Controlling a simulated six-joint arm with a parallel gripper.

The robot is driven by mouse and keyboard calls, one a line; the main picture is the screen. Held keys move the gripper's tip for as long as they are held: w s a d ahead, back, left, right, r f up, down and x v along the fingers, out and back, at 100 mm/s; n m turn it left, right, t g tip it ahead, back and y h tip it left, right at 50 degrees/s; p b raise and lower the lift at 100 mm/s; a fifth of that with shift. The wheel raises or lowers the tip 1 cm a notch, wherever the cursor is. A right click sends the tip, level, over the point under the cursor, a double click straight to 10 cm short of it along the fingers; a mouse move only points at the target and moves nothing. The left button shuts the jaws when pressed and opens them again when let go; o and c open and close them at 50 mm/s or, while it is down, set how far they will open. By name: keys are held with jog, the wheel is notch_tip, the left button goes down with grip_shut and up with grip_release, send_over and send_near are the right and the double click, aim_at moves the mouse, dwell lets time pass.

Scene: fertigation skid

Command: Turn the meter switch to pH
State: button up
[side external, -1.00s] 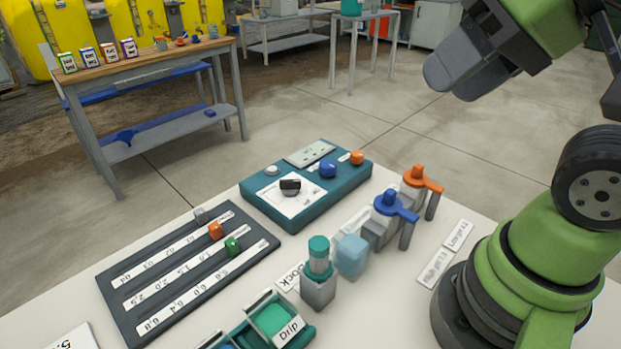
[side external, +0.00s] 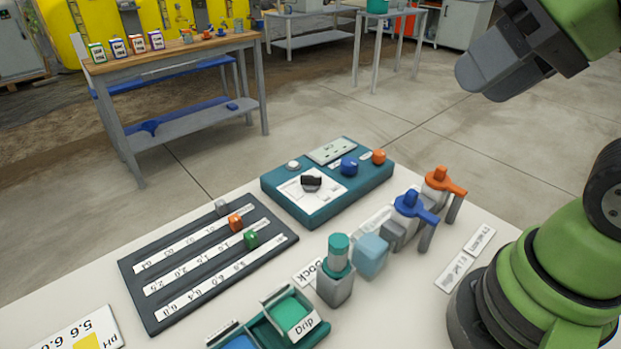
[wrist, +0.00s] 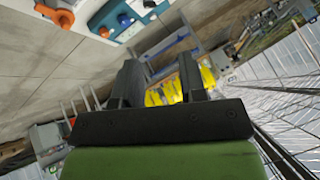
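The meter is a teal box (side external: 318,210) at the back of the white table in the side external view. The switch is a black knob (side external: 311,183) on the meter's white printed face plate; its marks are too small to read. My gripper (side external: 470,83) is raised at the upper right in the side external view, well apart from the meter. In the wrist view, my gripper (wrist: 158,75) shows two dark fingers with a clear gap and nothing between them. Part of the meter (wrist: 127,20) shows at the top of the wrist view; the black switch is not clear there.
A blue knob (side external: 349,166), an orange knob (side external: 379,157) and a white button (side external: 293,165) sit close around the switch. Blue (side external: 412,205) and orange (side external: 440,180) valve handles stand right of the meter. A dark slider board (side external: 140,278) lies left front.

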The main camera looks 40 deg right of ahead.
jog(key=w+n+g, duration=0.2)
jog(key=w+n, duration=0.2)
jog(key=w, duration=0.4)
jog(key=n+g+h, duration=0.2)
jog(key=n+g, duration=0.3)
jog(key=n, duration=0.4)
send_over(311, 177)
notch_tip(311, 177, down, 16)
notch_tip(311, 177, down, 10)
jog(key=shift+c, duration=0.2)
grip_shut()
